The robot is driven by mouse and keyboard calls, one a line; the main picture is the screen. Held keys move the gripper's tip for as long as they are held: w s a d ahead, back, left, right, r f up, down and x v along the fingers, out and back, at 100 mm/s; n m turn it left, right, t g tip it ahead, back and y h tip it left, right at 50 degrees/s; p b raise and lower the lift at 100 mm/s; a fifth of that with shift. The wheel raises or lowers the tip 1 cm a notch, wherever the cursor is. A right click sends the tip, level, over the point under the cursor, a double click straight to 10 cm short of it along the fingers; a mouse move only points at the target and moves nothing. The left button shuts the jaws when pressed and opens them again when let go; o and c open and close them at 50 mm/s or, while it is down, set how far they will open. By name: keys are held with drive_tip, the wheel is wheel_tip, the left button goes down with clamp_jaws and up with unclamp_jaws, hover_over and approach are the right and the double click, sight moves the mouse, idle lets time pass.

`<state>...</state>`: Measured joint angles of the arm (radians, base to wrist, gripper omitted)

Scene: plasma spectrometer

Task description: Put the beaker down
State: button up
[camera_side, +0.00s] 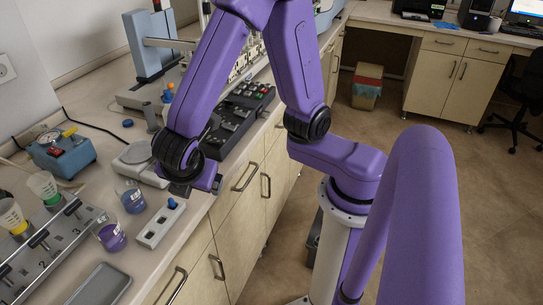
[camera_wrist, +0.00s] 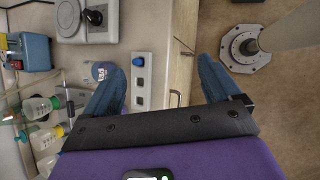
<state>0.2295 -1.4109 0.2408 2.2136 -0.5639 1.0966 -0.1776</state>
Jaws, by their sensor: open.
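A glass beaker with blue liquid (camera_side: 132,200) stands upright on the bench. A second beaker with purple liquid (camera_side: 110,236) stands nearer the camera, by the metal rack. My gripper (camera_side: 200,185) is above the bench's front edge, to the right of both beakers. In the wrist view, my gripper (camera_wrist: 162,66) has its blue fingers spread wide, with nothing held between them. A beaker (camera_wrist: 100,71) shows there just beyond the left fingertip, apparently the blue one. The other beaker is not clear in that view.
A white switch block (camera_side: 160,226) lies right of the beakers; it also shows in the wrist view (camera_wrist: 141,82). A grey tray (camera_side: 100,286), a metal rack (camera_side: 45,245) with coloured-cap cups, a blue device (camera_side: 62,152) and a black control panel (camera_side: 240,112) crowd the bench.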

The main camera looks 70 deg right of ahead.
drive_tip(key=s+d+r+m+g+y, duration=0.1)
drive_tip(key=s+d+m+g+y, duration=0.1)
drive_tip(key=s, duration=0.5)
drive_tip(key=s+d+r+m+g+y, duration=0.1)
drive_tip(key=s+d+r+m+y, duration=0.1)
drive_tip(key=s+d+m+y, duration=0.2)
drive_tip(key=shift+s+d+m+g, duration=0.4)
drive_tip(key=shift+s+d+m, duration=0.2)
drive_tip(key=shift+s+d, duration=1)
